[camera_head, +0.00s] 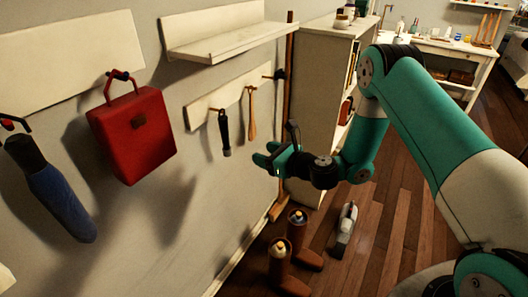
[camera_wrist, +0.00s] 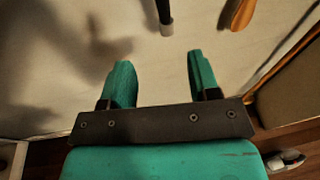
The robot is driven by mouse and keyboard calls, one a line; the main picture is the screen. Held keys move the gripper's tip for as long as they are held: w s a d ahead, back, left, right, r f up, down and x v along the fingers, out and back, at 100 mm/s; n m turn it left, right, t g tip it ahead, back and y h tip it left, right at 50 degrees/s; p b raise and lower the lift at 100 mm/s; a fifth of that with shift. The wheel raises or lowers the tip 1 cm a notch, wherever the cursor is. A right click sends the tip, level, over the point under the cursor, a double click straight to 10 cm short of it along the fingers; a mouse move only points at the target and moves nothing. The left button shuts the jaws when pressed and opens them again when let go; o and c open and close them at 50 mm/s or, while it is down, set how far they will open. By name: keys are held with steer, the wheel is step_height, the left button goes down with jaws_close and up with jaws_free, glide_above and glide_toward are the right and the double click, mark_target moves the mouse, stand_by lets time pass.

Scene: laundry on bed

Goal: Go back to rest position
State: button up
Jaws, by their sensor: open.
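My gripper (camera_head: 268,160) is in the middle of the head view, at the end of my teal arm, in front of the wall. In the wrist view, my gripper (camera_wrist: 160,78) shows two teal fingers spread apart with only bare wall between them. The fingers hold nothing. A dark-handled item (camera_head: 224,133) and a wooden-handled item (camera_head: 251,114) hang on the wall rack just above and to the left of my gripper. Their lower ends show at the top of the wrist view, beyond the fingertips and apart from them.
A red bag (camera_head: 133,135) and a blue item (camera_head: 55,195) hang at the left. A wall shelf (camera_head: 228,40) is above. A shelf cabinet (camera_head: 315,90) stands behind my arm. Brown boots (camera_head: 279,262) and a grey-white object (camera_head: 345,230) are on the floor below. Open floor lies right of them.

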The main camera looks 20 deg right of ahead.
steer(key=s+a+r+n+g+y, duration=0.1)
steer(key=s+a+r+n+g, duration=0.45)
steer(key=r+n, duration=0.35)
steer(key=s+a+r+n+g+y, duration=0.1)
steer(key=s+a+r+n+g, duration=0.45)
steer(key=n, duration=0.55)
steer(key=s+d+r+n+h, duration=0.2)
steer(key=s+n, duration=0.3)
steer(key=s, duration=0.2)
steer(key=s+d+r+n+g+h, duration=0.1)
steer(key=s+d+r+n+h, duration=0.1)
steer(key=s+n, duration=0.3)
steer(key=s+d+r+n+g+h, duration=0.1)
steer(key=s+d+r+n+h, duration=0.1)
steer(key=s, duration=0.9)
steer(key=d+n+h, duration=0.1)
steer(key=d+n, duration=0.1)
steer(key=n, duration=0.1)
steer(key=shift+s+d+r+n, duration=0.15)
steer(key=shift+d+r+n, duration=0.1)
steer(key=shift+n, duration=0.05)
steer(key=shift+c, duration=0.2)
